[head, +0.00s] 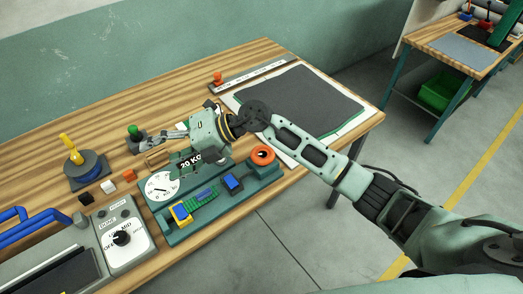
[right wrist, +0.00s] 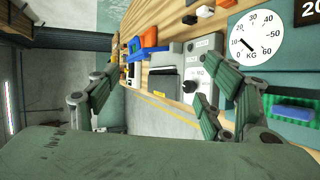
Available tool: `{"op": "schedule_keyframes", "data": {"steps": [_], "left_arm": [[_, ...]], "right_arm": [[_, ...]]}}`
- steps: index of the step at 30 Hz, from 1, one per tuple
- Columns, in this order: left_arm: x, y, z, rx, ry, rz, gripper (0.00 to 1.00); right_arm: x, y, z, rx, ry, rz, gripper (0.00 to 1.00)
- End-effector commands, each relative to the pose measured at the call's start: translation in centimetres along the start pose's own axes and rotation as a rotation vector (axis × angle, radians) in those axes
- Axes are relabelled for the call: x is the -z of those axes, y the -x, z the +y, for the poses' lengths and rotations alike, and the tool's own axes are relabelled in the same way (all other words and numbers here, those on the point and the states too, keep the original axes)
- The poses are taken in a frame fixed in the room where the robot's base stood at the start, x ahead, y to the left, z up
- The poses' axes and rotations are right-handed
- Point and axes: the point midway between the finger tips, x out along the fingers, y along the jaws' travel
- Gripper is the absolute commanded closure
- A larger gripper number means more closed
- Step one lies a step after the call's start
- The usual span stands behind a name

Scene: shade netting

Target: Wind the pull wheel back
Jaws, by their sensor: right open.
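A teal test fixture (head: 215,212) lies on the wooden bench, with an orange wheel (head: 263,155) with a dark centre at its right end. Its white round dial (head: 162,186) also shows in the right wrist view (right wrist: 257,37), with the needle near the low end. Green netting (head: 200,199) lies between a yellow-and-blue block and a dark blue block on the fixture. My right gripper (right wrist: 165,78) is open and empty. In the head view it is above and behind the fixture, pointing left, apart from the orange wheel. My left gripper is out of view.
A control box (head: 124,238) with a black knob stands left of the fixture. A clamp with a green knob (head: 135,131) and a spool with a yellow post (head: 83,163) stand behind. A dark sheet (head: 300,100) lies at right. A second bench is at far right.

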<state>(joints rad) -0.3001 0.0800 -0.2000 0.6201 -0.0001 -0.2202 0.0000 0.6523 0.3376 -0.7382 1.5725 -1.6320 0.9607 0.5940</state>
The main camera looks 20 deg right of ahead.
Motion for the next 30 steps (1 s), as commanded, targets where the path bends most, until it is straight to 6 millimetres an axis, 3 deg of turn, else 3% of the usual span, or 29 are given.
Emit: {"op": "schedule_keyframes", "data": {"steps": [2,6,9,12,15,19,30], "left_arm": [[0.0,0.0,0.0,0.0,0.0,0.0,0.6],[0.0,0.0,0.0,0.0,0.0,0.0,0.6],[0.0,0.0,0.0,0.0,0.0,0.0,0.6],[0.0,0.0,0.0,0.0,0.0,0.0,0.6],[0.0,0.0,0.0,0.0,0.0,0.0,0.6],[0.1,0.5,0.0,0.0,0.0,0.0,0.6],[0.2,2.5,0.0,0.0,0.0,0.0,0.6]], "right_arm": [[-1.3,1.6,-4.5,0.24,0.042,0.052,0.27],[-4.1,7.8,-11.6,0.664,0.037,0.097,0.27],[-5.9,13.1,-14.4,0.907,-0.001,0.092,0.27],[-7.0,17.3,-15.7,1.074,-0.045,0.077,0.27],[-7.5,19.6,-16.2,1.163,-0.075,0.067,0.27],[-7.5,20.2,-16.9,1.193,-0.088,0.066,0.27],[-6.9,17.9,-21.9,1.187,-0.087,0.068,0.27]]}}
